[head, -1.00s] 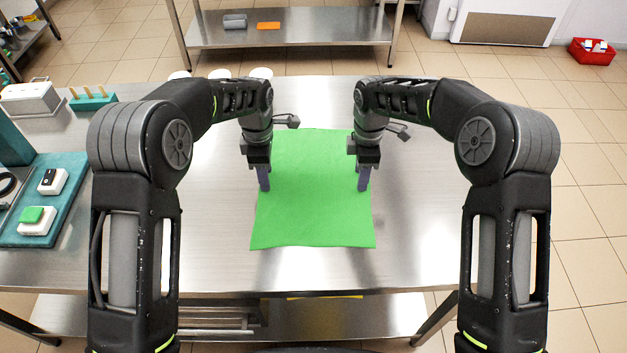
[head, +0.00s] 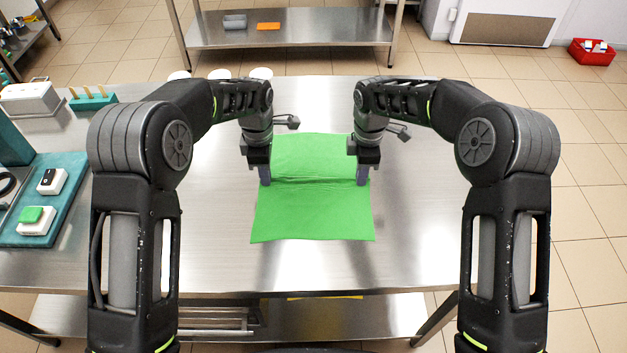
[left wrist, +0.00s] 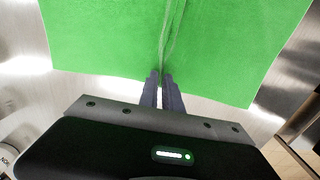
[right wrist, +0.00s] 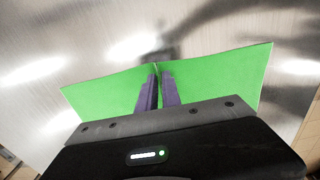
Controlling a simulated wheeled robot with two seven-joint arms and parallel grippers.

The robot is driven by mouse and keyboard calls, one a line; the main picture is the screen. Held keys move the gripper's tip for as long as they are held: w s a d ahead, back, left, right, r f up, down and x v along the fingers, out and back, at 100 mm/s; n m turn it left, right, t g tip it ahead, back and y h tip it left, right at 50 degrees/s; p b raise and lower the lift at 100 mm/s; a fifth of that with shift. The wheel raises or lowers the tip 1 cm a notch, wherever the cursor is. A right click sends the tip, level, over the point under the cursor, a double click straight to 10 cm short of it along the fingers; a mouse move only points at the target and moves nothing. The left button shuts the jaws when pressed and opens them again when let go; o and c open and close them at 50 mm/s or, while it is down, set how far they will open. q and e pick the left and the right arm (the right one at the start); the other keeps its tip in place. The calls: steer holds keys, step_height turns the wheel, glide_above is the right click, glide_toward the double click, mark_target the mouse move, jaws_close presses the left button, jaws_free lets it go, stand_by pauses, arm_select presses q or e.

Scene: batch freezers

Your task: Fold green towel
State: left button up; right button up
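The green towel (head: 313,212) lies on the steel table, with a raised crease running across it between my two grippers. My left gripper (head: 265,183) is at the towel's left edge; in the left wrist view its fingers (left wrist: 163,76) are nearly together at the end of a pinched ridge of towel (left wrist: 172,35). My right gripper (head: 362,184) is at the right edge; in the right wrist view its fingers (right wrist: 159,72) are close together on the towel (right wrist: 215,80) where it pinches up. The towel's far and near parts lie spread on the table.
The steel table (head: 420,245) is bare around the towel. A teal board (head: 60,200) with small devices and a teal rack (head: 92,101) stand at the left. Three white round items, one of them here (head: 261,73), sit at the back edge.

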arm_select(q)
jaws_close()
arm_select(e)
jaws_close()
